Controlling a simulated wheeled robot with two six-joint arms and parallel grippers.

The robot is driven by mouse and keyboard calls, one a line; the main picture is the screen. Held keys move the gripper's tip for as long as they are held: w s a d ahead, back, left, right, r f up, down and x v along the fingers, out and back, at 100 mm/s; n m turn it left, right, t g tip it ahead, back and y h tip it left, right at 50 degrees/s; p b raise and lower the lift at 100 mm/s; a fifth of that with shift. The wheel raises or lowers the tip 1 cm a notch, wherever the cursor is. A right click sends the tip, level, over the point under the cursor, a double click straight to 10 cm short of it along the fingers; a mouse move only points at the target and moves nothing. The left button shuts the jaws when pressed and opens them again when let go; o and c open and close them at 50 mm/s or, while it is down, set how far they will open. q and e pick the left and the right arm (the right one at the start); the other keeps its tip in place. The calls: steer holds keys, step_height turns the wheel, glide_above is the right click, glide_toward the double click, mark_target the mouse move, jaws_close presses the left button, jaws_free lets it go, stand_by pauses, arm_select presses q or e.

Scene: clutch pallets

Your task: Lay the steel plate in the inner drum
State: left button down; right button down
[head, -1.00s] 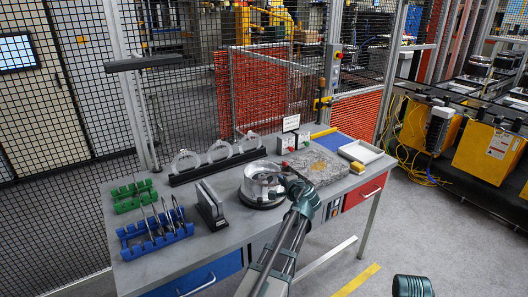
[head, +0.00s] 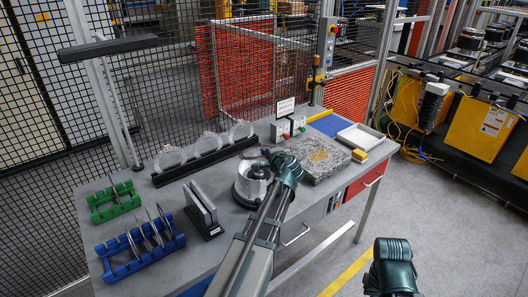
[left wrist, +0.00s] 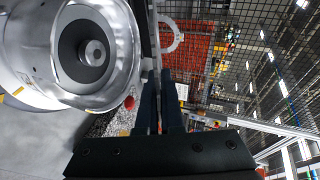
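The open silver drum (head: 252,183) stands on a dark round base on the bench. It fills the upper left of the left wrist view (left wrist: 125,60), with a dark ring area around a central hub inside. My left gripper (head: 270,155) is at the drum's far right edge, above bench level. In the left wrist view its two dark fingers (left wrist: 159,100) are beside the drum with a narrow gap; no plate shows between them. Thin plates (head: 150,235) stand on edge in the blue rack (head: 152,262); I cannot tell which are steel. My right gripper is not visible.
A green rack (head: 113,208), a black stand with grey slabs (head: 203,208) and a row of clear rings (head: 205,146) are left and behind. Mesh fencing stands behind.

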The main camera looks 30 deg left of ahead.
mark_target(265, 172)
arm_select(q)
steer(key=shift+f+b, duration=3.95)
steer(key=shift+f, duration=0.05)
steer(key=c, duration=1)
jaws_free()
steer(key=shift+s+f+b, duration=0.1)
steer(key=shift+f+b, duration=0.3)
steer(key=shift+b, duration=0.05)
steer(key=shift+f, duration=0.15)
steer(key=shift+s, duration=0.1)
